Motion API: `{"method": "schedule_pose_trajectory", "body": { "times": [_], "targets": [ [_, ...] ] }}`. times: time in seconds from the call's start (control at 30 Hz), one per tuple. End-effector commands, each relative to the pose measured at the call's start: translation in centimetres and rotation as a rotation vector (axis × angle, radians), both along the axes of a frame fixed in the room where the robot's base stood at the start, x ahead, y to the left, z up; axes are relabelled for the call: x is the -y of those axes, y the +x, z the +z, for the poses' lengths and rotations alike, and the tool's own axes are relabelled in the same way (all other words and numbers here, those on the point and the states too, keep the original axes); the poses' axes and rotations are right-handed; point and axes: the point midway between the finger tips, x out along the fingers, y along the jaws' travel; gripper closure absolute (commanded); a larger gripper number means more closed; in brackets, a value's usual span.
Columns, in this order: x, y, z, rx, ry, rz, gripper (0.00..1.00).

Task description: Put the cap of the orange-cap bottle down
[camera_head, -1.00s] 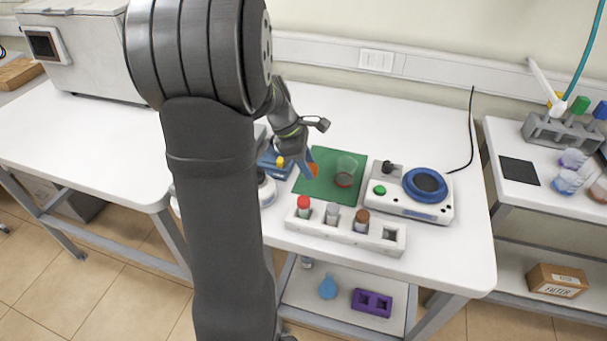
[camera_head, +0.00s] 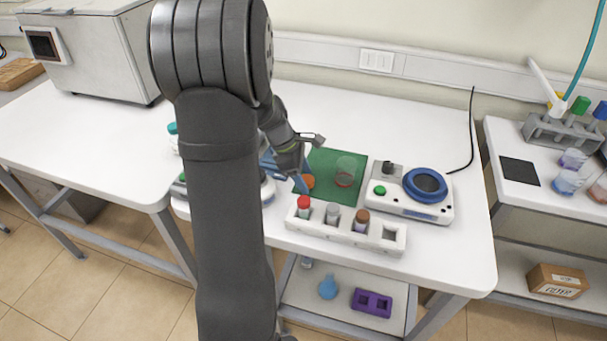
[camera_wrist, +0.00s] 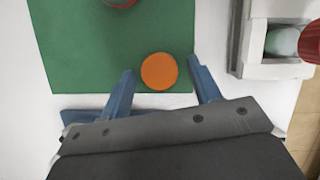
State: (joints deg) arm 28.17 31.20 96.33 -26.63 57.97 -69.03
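The orange cap (camera_wrist: 160,71) lies between my gripper's two blue fingers in the wrist view, over the edge of the green mat (camera_wrist: 75,50). A small gap shows on each side of it, so my gripper (camera_wrist: 161,72) is open around the cap and not pinching it. In the head view the cap (camera_head: 308,181) appears to rest at the left front part of the mat (camera_head: 332,188), beside the fingertips (camera_head: 301,184). The orange-cap bottle itself cannot be made out; my arm hides part of the bench.
A clear beaker (camera_head: 345,171) stands on the mat. A white rack (camera_head: 340,232) with several capped bottles, one red-capped (camera_head: 303,203), is in front. A stirrer device with a blue ring (camera_head: 425,185) stands to the right. Bench behind the mat is clear.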

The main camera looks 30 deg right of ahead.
Motion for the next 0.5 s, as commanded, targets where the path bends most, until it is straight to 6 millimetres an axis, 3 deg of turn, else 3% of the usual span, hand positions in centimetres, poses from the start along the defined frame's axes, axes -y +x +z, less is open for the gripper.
{"method": "schedule_pose_trajectory", "body": {
  "times": [0.3, 0.5],
  "targets": [
    [0.0, 0.0, 0.3, 0.001, -0.001, -0.001, 0.43],
    [-0.8, 0.7, 2.8, 0.005, -0.002, 0.0, 0.43]
  ]
}}
